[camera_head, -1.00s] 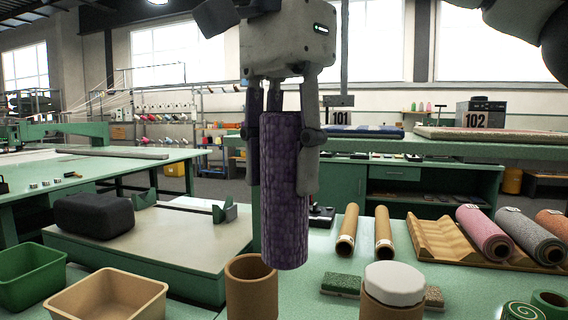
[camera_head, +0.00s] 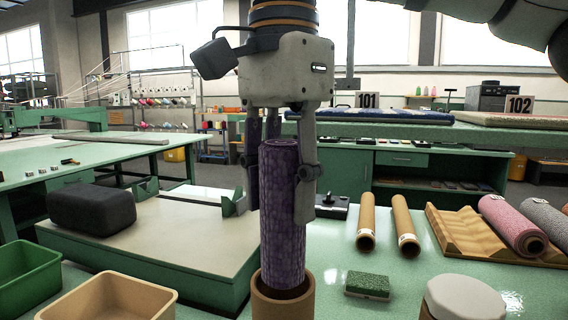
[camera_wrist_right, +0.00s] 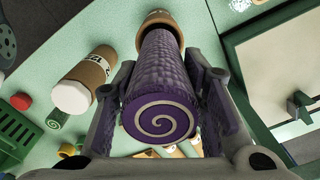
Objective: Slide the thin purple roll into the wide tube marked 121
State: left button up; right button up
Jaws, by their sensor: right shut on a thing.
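The thin purple roll (camera_head: 283,225) stands upright in my right gripper (camera_head: 279,208), which is shut on its upper part. In the right wrist view, its near end shows a pale spiral (camera_wrist_right: 160,122). Below it is an open cardboard tube (camera_head: 283,307). The roll's lower end is at the tube's mouth, seemingly just inside the rim; the exact depth is hidden. In the right wrist view, the tube's rim (camera_wrist_right: 158,17) shows at the roll's far end. No number can be read on this tube. My left gripper is not in view.
A white-capped tube (camera_head: 466,298) stands at the front right. A green sponge-like block (camera_head: 368,285), two thin cardboard tubes (camera_head: 366,225) and a wavy rack (camera_head: 462,236) with rolls lie behind. A tan bin (camera_head: 110,300) and a green bin (camera_head: 25,272) are at left.

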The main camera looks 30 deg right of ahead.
aim_at(283, 142)
jog(key=shift+f, duration=3.65)
jog(key=o, duration=1.2)
jog(key=shift+o, duration=0.2)
notch_tip(283, 142, up, 12)
